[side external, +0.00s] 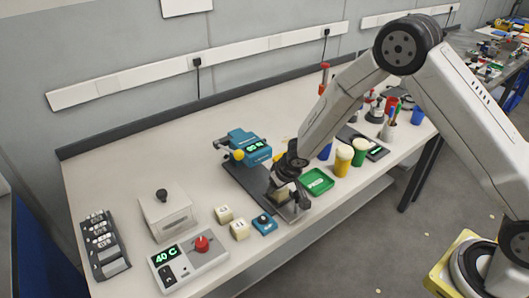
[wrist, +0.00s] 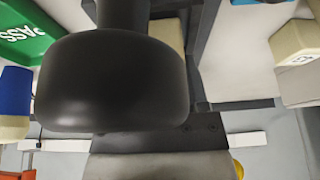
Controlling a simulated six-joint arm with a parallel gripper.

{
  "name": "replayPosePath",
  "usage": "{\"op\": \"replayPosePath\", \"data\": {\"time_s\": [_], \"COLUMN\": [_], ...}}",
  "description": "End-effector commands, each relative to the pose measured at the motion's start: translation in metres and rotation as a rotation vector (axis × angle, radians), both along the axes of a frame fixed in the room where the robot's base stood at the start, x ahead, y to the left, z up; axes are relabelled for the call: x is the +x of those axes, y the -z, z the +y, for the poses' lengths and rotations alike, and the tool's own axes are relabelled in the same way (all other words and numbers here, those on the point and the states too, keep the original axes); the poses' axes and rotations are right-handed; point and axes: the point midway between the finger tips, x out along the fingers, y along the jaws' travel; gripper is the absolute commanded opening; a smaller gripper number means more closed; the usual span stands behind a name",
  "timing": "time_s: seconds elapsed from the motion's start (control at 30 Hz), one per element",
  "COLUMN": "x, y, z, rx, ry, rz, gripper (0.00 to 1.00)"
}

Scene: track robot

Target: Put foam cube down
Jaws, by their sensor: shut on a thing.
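My gripper (side external: 286,187) is low over the front end of a dark plate (side external: 245,182) and is shut on a beige foam cube (side external: 283,197). The cube is mostly hidden by the gripper, and I cannot tell whether it touches the plate. In the wrist view a beige block, seemingly this cube (wrist: 168,33), shows behind a large dark rounded part that covers the middle. Two other cream cubes (side external: 223,214) (side external: 239,229) stand on the table to the left; a marked one (wrist: 297,46) shows at the right of the wrist view.
A green PASS tray (side external: 318,182) lies close on the right, with yellow (side external: 343,160) and green (side external: 360,151) cylinders beyond. A blue device (side external: 250,146) with a display stands behind. A blue button box (side external: 265,224) is at the front left. Left are a control box (side external: 188,260) and a lidded box (side external: 167,213).

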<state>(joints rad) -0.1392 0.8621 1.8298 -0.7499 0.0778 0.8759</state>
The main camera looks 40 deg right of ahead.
Motion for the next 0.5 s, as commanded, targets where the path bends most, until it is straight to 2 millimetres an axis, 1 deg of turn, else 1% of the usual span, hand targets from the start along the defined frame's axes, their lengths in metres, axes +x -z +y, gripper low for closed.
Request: {"op": "replayPosePath", "data": {"time_s": [0.37, 0.4, 0.47, 0.5], "x": [-0.0001, -0.0001, 0.0000, -0.0001], "y": [0.0031, 0.0035, 0.0033, 0.0032], "z": [-0.0001, -0.0001, -0.0001, -0.0001], "rx": [0.000, 0.000, 0.000, 0.000], "ry": [0.000, 0.000, 0.001, 0.001], "rz": [0.001, 0.001, 0.000, 0.000], "gripper": [0.03, 0.60, 0.79, 0.92]}}
